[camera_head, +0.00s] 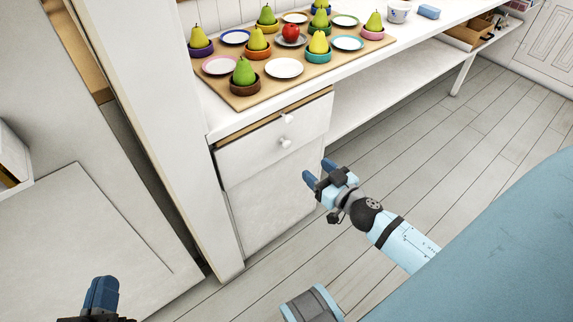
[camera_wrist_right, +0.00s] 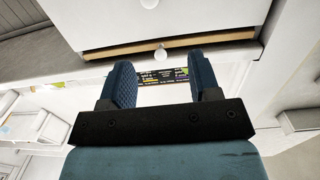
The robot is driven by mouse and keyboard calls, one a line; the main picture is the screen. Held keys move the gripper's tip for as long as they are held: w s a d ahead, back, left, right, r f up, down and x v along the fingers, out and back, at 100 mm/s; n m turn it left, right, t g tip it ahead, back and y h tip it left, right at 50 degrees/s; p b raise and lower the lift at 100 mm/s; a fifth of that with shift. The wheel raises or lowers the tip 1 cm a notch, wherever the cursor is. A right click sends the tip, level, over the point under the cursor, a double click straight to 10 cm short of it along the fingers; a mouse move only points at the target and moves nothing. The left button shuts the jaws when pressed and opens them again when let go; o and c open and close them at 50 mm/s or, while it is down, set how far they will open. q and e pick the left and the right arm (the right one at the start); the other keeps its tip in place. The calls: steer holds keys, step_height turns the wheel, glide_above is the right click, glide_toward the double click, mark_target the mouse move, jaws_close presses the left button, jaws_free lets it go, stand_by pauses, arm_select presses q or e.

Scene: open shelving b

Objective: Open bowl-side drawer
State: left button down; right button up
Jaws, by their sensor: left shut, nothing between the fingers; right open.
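A white cabinet with two stacked drawers stands under the counter's left end. The upper drawer's knob (camera_head: 287,118) sits close above a tan wooden edge. The lower drawer front (camera_head: 255,152) has its own knob (camera_head: 285,142); it stands slightly out, baring that edge. My right gripper (camera_head: 317,172) is open and empty, in front of and below the knobs. In the right wrist view the open fingers (camera_wrist_right: 161,80) point toward the cabinet, with one knob (camera_wrist_right: 160,52) beyond them and another knob (camera_wrist_right: 150,3) at the top edge. My left gripper (camera_head: 101,296) is shut and empty at bottom left.
A wooden board (camera_head: 250,97) on the counter carries pears in small bowls, an apple (camera_head: 290,33) and plates. A tall white upright (camera_head: 165,130) stands left of the cabinet. Plank floor (camera_head: 440,130) is open to the right.

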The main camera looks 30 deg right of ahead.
mark_target(289, 145)
steer(key=shift+t, duration=0.3)
steer(key=w, duration=0.5)
steer(key=w+f+b, duration=0.1)
steer(key=w, duration=0.4)
steer(key=w+f+b, duration=0.1)
steer(key=w, duration=0.4)
steer(key=shift+d+f, duration=0.2)
steer(key=shift+f, duration=0.05)
arm_select(q)
steer(key=shift+s+d+f+t+h, duration=0.15)
steer(key=shift+s+d+t+h, duration=0.2)
steer(key=shift+h, duration=0.25)
